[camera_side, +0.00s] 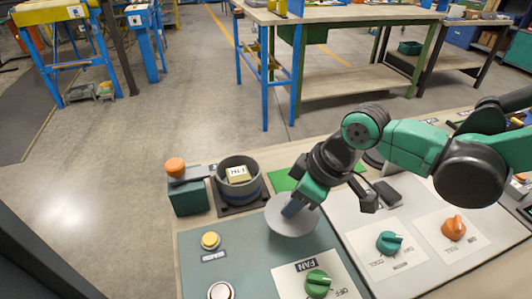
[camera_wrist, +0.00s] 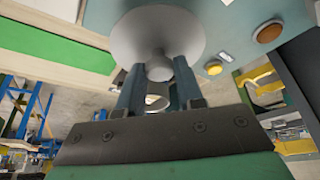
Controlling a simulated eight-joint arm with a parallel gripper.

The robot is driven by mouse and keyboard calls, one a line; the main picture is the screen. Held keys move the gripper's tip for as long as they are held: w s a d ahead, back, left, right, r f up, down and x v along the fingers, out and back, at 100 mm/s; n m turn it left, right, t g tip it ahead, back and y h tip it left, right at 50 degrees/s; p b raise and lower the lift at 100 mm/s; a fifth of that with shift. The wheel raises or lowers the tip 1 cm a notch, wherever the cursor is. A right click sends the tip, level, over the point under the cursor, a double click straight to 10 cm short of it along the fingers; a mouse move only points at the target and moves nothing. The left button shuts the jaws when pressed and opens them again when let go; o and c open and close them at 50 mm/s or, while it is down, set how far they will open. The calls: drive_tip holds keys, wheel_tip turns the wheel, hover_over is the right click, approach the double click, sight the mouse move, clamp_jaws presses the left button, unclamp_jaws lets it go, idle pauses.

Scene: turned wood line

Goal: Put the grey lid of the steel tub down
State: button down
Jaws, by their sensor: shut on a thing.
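The grey lid (camera_side: 287,226) is a round disc, held over the teal panel to the right of the steel tub. In the wrist view the lid (camera_wrist: 155,28) has its knob (camera_wrist: 159,68) between the fingers. My gripper (camera_side: 294,207) is shut on this knob; it also shows in the wrist view (camera_wrist: 158,80). The steel tub (camera_side: 226,166) stands uncovered on a dark square base, with a pale lettered block (camera_side: 238,174) inside. I cannot tell whether the lid touches the panel.
A teal box (camera_side: 187,197) with an orange-topped lever (camera_side: 175,167) stands left of the tub. A yellow button (camera_side: 210,240), a green fan knob (camera_side: 317,283), a teal knob (camera_side: 389,242) and an orange knob (camera_side: 454,227) surround the lid. A green patch (camera_side: 281,180) lies behind it.

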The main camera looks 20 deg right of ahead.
drive_tip(key=shift+f, duration=1.9)
drive_tip(key=shift+f, duration=0.15)
drive_tip(key=c, duration=0.6)
unclamp_jaws()
drive_tip(key=shift+o, duration=0.2)
drive_tip(key=v, duration=1.2)
drive_tip(key=d+m+t+h, duration=0.3)
drive_tip(key=d+m, duration=0.6)
drive_tip(key=d, duration=0.7)
drive_tip(key=shift+s+d+f+t, duration=0.2)
drive_tip(key=shift+s+d+t, duration=0.05)
drive_tip(key=shift+t, duration=0.25)
